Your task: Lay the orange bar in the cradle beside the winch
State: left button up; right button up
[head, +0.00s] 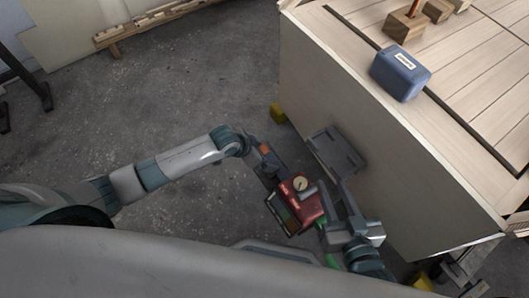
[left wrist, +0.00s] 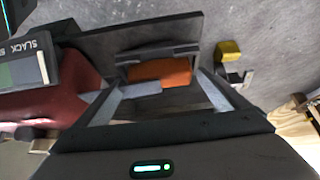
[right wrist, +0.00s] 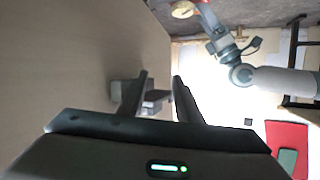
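The orange bar (left wrist: 160,73) lies across the left wrist view, in front of a dark bracket-like cradle (left wrist: 158,52). In the head view only a small orange patch (head: 264,149) shows beside my left gripper (head: 270,168). In the left wrist view the fingers of my left gripper (left wrist: 160,85) stand wide apart, one near each end of the bar; I see no clear contact. The red winch (head: 302,204), with a gauge and a screen, is close by; its red body (left wrist: 65,95) is at left in the left wrist view. My right gripper (right wrist: 160,85) is parted and empty.
A plywood hull (head: 350,115) rises at the right of the head view, close to my right gripper. A blue box (head: 400,73) and wooden blocks (head: 405,25) sit on its top. Yellow blocks (head: 278,113) are near its foot. The grey floor at left is mostly clear.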

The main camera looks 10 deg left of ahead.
dwell(0.3)
pick_arm(q)
jog(key=shift+s+a+r, duration=0.1)
jog(key=shift+r, duration=0.25)
jog(key=shift+s+a+r, duration=0.1)
jog(key=shift+r, duration=0.15)
jog(key=p+v, duration=0.3)
jog(key=v, duration=0.8)
pick_arm(e)
jog(key=s+d+f+g+h, duration=0.2)
jog(key=s+d+f+g, duration=0.2)
jog(key=f, duration=0.3)
jog(key=shift+s+g, duration=0.75)
jog(key=shift+g, duration=0.05)
